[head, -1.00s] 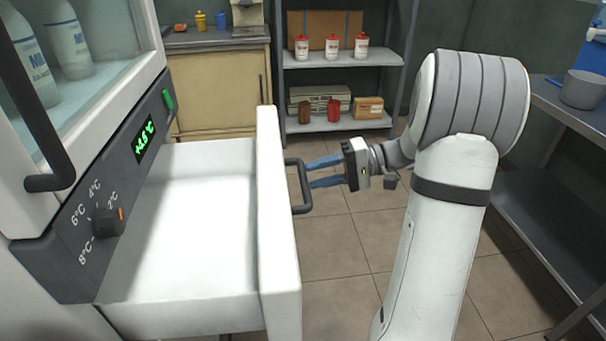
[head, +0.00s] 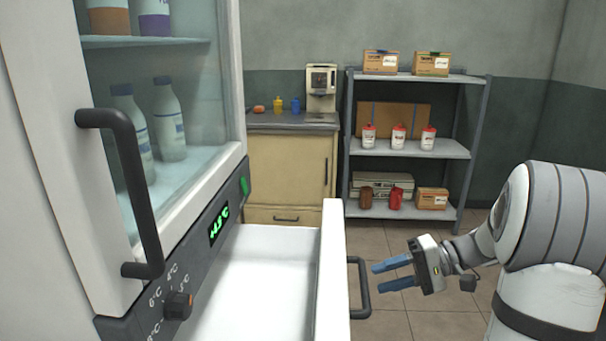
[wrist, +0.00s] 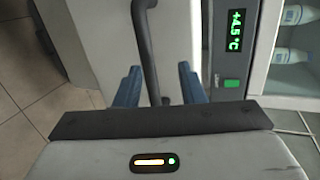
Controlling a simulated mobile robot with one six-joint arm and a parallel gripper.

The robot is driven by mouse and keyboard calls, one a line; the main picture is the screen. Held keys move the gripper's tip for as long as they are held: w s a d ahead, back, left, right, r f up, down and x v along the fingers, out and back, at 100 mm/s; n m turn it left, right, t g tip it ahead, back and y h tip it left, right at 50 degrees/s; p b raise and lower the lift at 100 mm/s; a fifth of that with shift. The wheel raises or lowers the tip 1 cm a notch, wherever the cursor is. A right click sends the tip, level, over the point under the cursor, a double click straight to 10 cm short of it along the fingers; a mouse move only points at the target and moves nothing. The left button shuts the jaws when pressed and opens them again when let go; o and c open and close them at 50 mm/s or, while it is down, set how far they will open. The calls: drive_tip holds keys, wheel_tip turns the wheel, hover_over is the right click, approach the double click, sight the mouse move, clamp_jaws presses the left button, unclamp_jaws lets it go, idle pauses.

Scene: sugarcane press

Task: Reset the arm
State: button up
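My gripper (head: 378,276) is at the lower right of the head view, its two blue fingers apart with nothing held between them. The fingertips point left, close to the dark handle (head: 364,290) of the open white drawer (head: 333,270). In the wrist view, the gripper (wrist: 160,82) shows its fingers on either side of the handle (wrist: 143,45) in the picture. I cannot tell whether the fingertips overlap the handle in depth. My arm (head: 545,225) reaches in from the right.
A glass-fronted fridge (head: 222,100) with bottles stands above the drawer on the left. Its panel has a green display (head: 219,225) and a dial (head: 178,305). A shelf rack (head: 410,150) with boxes and bottles stands at the back. Tiled floor (head: 440,322) is clear near the gripper.

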drive_tip(key=s+a+r+h+p, duration=0.1)
drive_tip(key=s+a+r+g+h+p, duration=0.1)
drive_tip(key=s+a+r+p, duration=0.1)
drive_tip(key=s+a+r+h+p, duration=0.1)
drive_tip(key=r, duration=0.1)
drive_tip(key=shift+s+a+r+g, duration=0.25)
drive_tip(key=shift+a+g, duration=0.05)
drive_tip(key=shift+g, duration=0.1)
drive_tip(key=s+a+r+n+t+h+p, duration=0.1)
drive_tip(key=s+r+t+h+p, duration=0.2)
drive_tip(key=s+r+h+p, duration=0.8)
wheel_tip(320, 180, up, 3)
drive_tip(key=p, duration=0.5)
drive_tip(key=shift+s+f+n, duration=0.2)
drive_tip(key=shift+s+n, duration=0.15)
drive_tip(key=shift+n, duration=0.05)
drive_tip(key=shift+a, duration=0.1)
